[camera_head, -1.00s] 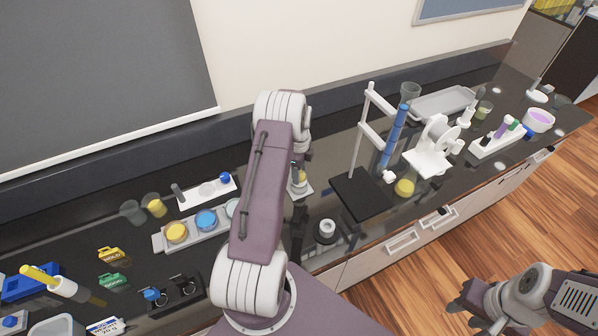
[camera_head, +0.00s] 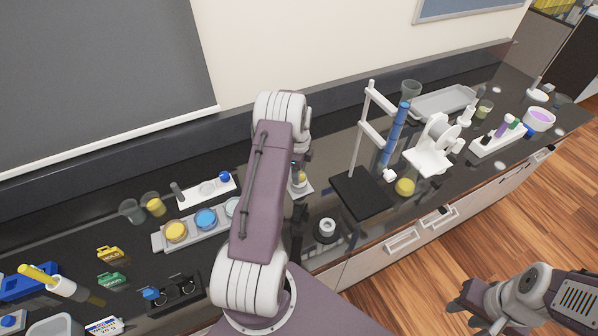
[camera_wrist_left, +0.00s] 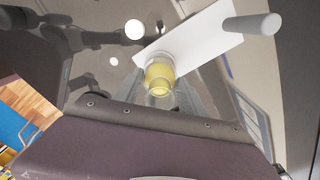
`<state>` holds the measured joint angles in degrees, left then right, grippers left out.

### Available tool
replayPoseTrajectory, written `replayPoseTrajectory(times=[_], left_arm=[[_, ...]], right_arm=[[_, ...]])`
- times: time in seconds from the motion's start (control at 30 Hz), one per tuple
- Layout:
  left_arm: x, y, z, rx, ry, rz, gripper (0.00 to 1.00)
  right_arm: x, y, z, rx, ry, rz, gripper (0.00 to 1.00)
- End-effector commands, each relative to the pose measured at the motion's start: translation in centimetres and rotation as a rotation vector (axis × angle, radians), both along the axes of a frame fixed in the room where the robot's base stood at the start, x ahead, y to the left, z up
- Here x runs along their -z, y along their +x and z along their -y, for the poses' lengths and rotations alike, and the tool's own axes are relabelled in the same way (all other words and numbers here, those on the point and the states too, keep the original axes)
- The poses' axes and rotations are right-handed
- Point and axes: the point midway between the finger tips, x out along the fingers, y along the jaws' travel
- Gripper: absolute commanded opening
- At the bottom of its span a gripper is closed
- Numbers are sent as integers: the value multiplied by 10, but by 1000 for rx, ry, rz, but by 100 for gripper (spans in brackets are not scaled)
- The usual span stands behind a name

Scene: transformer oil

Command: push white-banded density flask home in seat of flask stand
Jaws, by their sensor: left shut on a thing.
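A small flask with yellow liquid (camera_wrist_left: 158,76) is between the fingers of my left gripper (camera_wrist_left: 158,88) in the left wrist view. My left gripper is shut on it. In the head view the flask (camera_head: 299,178) shows just right of my left forearm, which hides most of the gripper. It is over a white stand plate (camera_head: 304,191). A white plate with a grey post (camera_wrist_left: 195,42) also shows behind the flask in the left wrist view. I cannot tell how deep the flask sits; its band is unclear. My right gripper (camera_head: 474,308) is at the lower right, away from the stand.
A dark-based stand with a rod (camera_head: 360,192) is to the right, beside a blue column (camera_head: 395,135). A tray with yellow and blue dishes (camera_head: 190,232) and a white rack (camera_head: 206,190) are to the left. A small white-topped ring (camera_head: 326,227) stands near the front edge.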

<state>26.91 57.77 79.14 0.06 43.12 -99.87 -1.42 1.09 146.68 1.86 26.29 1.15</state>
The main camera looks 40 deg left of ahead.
Motion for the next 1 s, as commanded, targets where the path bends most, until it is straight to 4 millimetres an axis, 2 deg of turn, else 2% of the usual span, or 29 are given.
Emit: replayPoseTrajectory(times=[0.73, 0.77, 0.8, 0.83, 1.0], left_arm=[[19, 0, 0, 0, 0, 1, 0], [18, 0, 0, 0, 0, 1, 56], [18, 0, 0, 0, 0, 1, 67], [18, 0, 0, 0, 0, 1, 73], [18, 0, 0, 0, 0, 1, 73]], right_arm=[[14, 0, 0, 0, 0, 0, 36], [13, 0, 0, 0, 0, 0, 36], [13, 0, 0, 0, 0, 0, 36], [13, 0, 0, 0, 0, 0, 36], [13, 0, 0, 0, 0, 0, 36]])
